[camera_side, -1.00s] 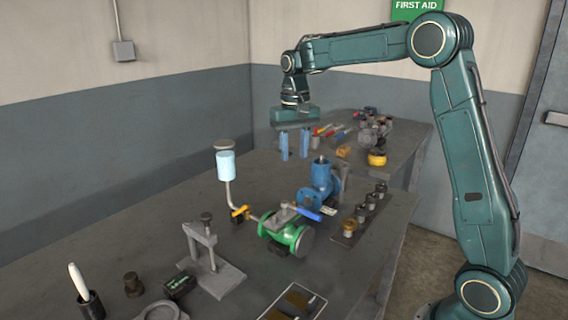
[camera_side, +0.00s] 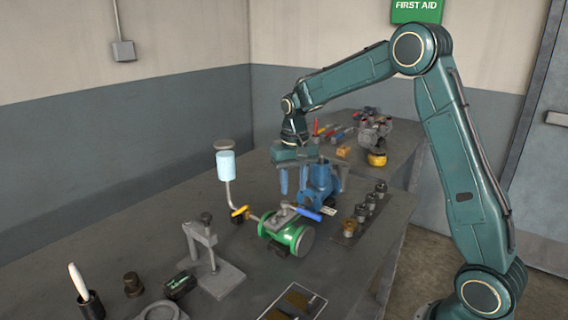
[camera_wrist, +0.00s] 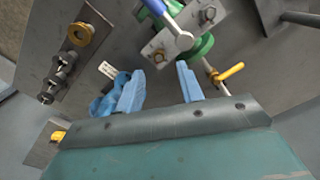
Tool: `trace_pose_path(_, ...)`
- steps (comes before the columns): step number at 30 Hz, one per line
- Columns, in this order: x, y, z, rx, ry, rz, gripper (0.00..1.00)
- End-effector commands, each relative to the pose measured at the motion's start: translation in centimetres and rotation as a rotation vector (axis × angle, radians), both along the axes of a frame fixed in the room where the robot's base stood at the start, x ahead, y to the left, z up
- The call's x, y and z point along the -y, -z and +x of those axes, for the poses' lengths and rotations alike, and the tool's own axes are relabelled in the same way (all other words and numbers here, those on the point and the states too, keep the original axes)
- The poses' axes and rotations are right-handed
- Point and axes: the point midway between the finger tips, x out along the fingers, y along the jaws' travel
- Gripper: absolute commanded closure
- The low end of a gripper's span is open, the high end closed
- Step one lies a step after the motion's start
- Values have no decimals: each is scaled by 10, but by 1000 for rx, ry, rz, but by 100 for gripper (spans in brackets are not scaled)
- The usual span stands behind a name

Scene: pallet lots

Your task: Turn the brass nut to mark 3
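The brass nut (camera_side: 349,225) sits at the near end of a dark plate with a row of darker fittings, at the bench's right side. In the wrist view the brass nut (camera_wrist: 80,33) is at upper left, on the same plate. I cannot make out any marks or the number 3 beside it. My gripper (camera_side: 293,182) hangs fingers down beside the blue valve, back and left of the nut and clear of it. In the wrist view my gripper (camera_wrist: 160,84) has its two blue fingers apart with nothing between them.
The blue valve (camera_side: 319,190) stands close to my fingers. A green valve (camera_side: 287,233) with a blue-handled lever is in front. A white tag (camera_wrist: 107,69) lies near the blue valve. A bent pipe with a light-blue cylinder (camera_side: 226,166) rises at left.

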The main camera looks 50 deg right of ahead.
Motion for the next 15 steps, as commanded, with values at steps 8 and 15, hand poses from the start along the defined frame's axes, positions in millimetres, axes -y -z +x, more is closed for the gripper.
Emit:
trace_pose_path(8,0,34,0,-3,0,2,63)
trace_pose_path(15,0,43,0,1,0,1,63)
